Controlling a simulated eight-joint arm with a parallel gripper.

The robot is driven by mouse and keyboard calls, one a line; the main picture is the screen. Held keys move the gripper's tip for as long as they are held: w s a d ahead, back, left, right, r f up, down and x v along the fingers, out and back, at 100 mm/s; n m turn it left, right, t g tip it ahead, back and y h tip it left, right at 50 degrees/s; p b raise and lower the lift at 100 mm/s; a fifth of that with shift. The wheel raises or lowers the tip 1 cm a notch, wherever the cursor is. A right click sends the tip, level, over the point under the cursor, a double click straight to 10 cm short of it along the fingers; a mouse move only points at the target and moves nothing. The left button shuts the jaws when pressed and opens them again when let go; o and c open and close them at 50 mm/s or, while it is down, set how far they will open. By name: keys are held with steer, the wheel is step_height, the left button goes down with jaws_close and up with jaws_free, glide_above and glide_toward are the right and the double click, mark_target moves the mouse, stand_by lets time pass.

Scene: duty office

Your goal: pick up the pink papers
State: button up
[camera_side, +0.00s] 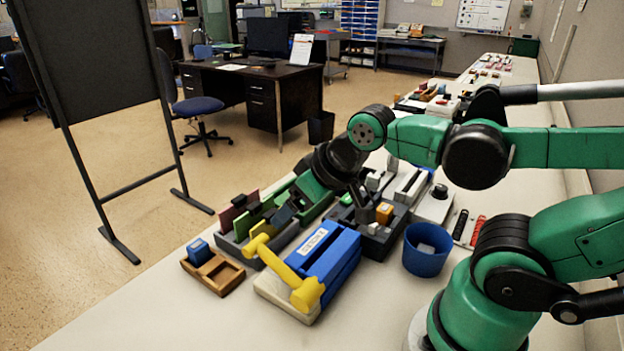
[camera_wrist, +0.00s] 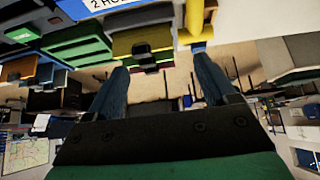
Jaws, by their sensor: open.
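The pink papers (camera_side: 239,208) stand upright at the far left end of a grey sorter (camera_side: 238,251), beside yellow-green and green sheets. In the wrist view, which is upside down, a dull pink strip (camera_wrist: 128,40) shows near the top, ahead of the fingers; I take it for the same papers. My gripper (camera_side: 284,212) is over the sorter's right part, to the right of the pink papers in the side view. In the wrist view my gripper (camera_wrist: 161,78) has its two blue fingers wide apart, with no paper held between them.
A wooden tray (camera_side: 214,273) is to the left, a blue cup (camera_side: 427,250) to the right. The bench edge is just beyond the sorter.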

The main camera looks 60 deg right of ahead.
steer(key=c, duration=0.6)
